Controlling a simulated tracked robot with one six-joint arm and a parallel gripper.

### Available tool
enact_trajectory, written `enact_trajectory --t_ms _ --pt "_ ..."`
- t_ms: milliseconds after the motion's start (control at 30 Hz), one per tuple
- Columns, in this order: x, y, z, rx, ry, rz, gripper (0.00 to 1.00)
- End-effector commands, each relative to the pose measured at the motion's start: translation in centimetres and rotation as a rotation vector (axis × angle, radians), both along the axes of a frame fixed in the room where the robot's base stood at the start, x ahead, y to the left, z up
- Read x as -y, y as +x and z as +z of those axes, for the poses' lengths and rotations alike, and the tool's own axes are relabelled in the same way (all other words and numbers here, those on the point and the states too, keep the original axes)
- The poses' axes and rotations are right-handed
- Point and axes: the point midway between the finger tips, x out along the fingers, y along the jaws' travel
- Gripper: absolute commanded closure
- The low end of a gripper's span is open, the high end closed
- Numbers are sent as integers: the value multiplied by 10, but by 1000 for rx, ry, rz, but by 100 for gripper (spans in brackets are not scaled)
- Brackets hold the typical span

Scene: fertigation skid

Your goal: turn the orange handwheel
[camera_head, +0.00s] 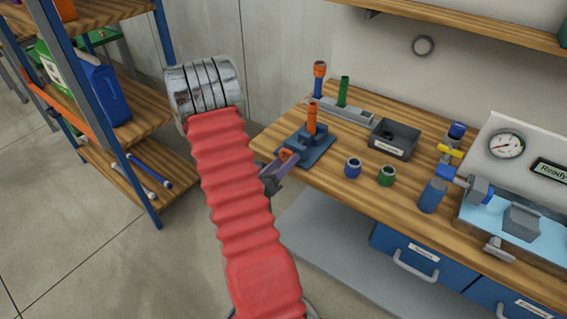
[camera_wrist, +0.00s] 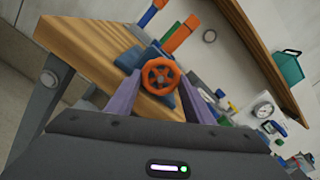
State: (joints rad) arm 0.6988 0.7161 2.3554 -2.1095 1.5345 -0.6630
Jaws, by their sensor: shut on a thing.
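The orange handwheel (camera_wrist: 160,76) is a spoked ring on the front of a blue vise-like block (camera_head: 309,148) at the near left corner of the wooden workbench. It also shows in the head view (camera_head: 285,155), partly hidden by my gripper. My gripper (camera_wrist: 163,80) has its two purple fingers on either side of the wheel, shut on its rim. In the head view my gripper (camera_head: 281,164) reaches the wheel from the left, mostly behind my red arm. An orange cylinder (camera_head: 311,118) stands upright in the block.
Behind the block is a grey rack (camera_head: 343,109) with an orange-topped blue piece and a green rod. A dark bin (camera_head: 395,139), a blue ring (camera_head: 353,168) and a green ring (camera_head: 386,176) lie to the right. A gauge panel (camera_head: 507,144) is farther right; shelving (camera_head: 140,125) stands left.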

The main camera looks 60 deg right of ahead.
Motion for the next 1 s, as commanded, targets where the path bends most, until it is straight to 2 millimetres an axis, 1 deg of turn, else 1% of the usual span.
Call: enact_trajectory --t_ms 33,400,433,600,700,1000 --pt "1 3 1 -3 -1 6 75" --pt "1 3 1 -10 0 7 75" --pt "1 3 1 -9 0 7 51" --pt "1 2 1 -10 0 5 39" --pt "1 2 0 -10 1 5 34" --pt "-2 2 -1 -12 6 4 34"
